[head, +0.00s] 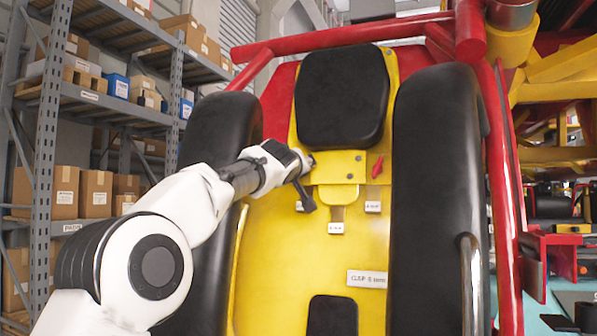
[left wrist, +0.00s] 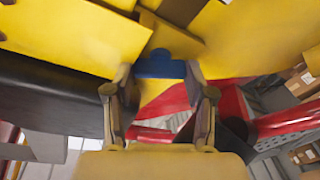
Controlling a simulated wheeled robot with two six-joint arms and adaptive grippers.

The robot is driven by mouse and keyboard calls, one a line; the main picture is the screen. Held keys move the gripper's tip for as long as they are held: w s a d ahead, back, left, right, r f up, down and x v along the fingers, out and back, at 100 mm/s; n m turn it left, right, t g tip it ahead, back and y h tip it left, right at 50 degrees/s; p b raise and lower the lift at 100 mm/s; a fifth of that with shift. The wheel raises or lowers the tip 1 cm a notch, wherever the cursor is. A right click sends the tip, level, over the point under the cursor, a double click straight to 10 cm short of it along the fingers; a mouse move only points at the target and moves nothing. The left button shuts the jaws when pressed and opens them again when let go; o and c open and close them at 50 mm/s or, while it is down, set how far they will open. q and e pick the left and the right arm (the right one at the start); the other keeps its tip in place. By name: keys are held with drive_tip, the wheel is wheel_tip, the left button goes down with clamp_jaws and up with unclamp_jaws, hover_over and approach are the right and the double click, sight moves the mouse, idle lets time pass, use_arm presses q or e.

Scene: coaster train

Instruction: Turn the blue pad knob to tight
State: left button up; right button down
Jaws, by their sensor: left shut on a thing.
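The blue pad knob (left wrist: 160,66) shows in the left wrist view between the two fingertips of my left gripper (left wrist: 159,83). The fingers are closed on its sides. In the head view my left gripper (head: 306,168) reaches in from the left to the yellow seat back, just below the black pad (head: 342,96). It hides the blue knob there. I cannot read the knob's setting. A red knob (head: 377,167) stands on the right side of the same yellow plate, tilted. My right gripper is not in view.
Small labels (head: 336,228) sit below the plate. Tall black side bolsters (head: 437,170) flank the seat, and my left arm crosses in front of the left one. Red frame bars (head: 505,200) stand at the right. Shelves with boxes (head: 95,193) stand at the left.

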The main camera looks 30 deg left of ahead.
use_arm(q)
drive_tip(key=shift+r+m+t+h+p, duration=0.1)
drive_tip(key=shift+m+t+h+p, duration=0.35)
drive_tip(key=shift+m, duration=1.25)
drive_tip(key=shift+r+m+t+h+p, duration=0.15)
drive_tip(key=shift+m+h+p, duration=0.55)
drive_tip(key=shift+m, duration=1)
drive_tip(key=shift+f, duration=0.1)
drive_tip(key=o, duration=1.2)
drive_tip(key=shift+f, duration=0.1)
drive_tip(key=shift+c, duration=0.2)
drive_tip(key=shift+w+a+f, duration=0.1)
drive_tip(key=shift+w+f, duration=0.05)
drive_tip(key=shift+w, duration=0.1)
drive_tip(key=shift+s, duration=0.1)
